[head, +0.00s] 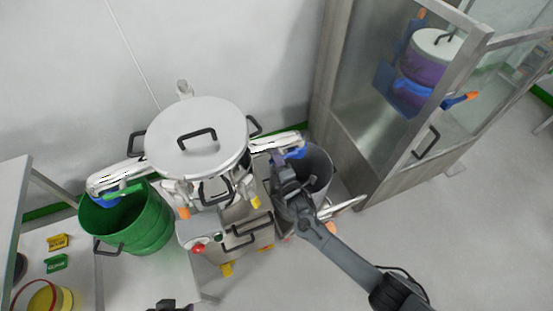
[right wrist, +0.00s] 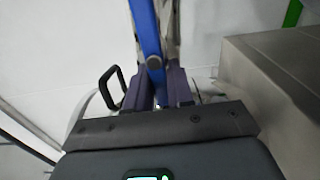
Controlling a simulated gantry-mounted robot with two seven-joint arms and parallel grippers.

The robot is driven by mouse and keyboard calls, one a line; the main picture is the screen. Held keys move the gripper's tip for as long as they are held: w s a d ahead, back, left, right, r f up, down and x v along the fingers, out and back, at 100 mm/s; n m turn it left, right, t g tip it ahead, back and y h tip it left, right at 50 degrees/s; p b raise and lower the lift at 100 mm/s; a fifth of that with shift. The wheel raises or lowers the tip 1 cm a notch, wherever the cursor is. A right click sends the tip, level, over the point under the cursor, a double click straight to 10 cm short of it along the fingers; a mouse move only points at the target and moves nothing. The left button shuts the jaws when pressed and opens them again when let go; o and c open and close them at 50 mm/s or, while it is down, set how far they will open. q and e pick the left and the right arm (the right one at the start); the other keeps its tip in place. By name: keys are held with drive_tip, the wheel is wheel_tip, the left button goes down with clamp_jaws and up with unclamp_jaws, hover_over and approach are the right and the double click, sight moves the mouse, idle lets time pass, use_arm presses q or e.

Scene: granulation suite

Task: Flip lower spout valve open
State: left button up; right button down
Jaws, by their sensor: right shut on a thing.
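A machine with a round lidded steel vessel (head: 197,140) stands against the wall, with a pale spout on each side. The left spout (head: 115,178) ends over a green bucket and carries a green lever (head: 122,190). The right spout (head: 275,142) has a blue lever (head: 296,152) at its end, above a grey bucket (head: 318,165). My right gripper (head: 280,160) is at this blue lever. In the right wrist view its fingers (right wrist: 157,92) are shut on the blue lever (right wrist: 146,35), which runs up between them. A dark part at the bottom edge may be my left gripper (head: 170,304); its jaws cannot be made out.
The green bucket (head: 128,222) stands below the left spout. A control box with a red button (head: 198,248) is at the machine's front. A glass-doored cabinet (head: 390,120) stands to the right. Yellow and green blocks lie at lower left. Floor at lower right is clear.

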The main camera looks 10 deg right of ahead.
idle(0.3)
drive_tip(key=c, duration=1.1)
unclamp_jaws()
drive_tip(key=s+p, duration=0.1)
drive_tip(key=s, duration=0.2)
drive_tip(key=s+d+p, duration=0.1)
drive_tip(key=s, duration=0.3)
drive_tip(key=s+d+p, duration=0.1)
drive_tip(key=s, duration=0.2)
drive_tip(key=shift+s, duration=0.35)
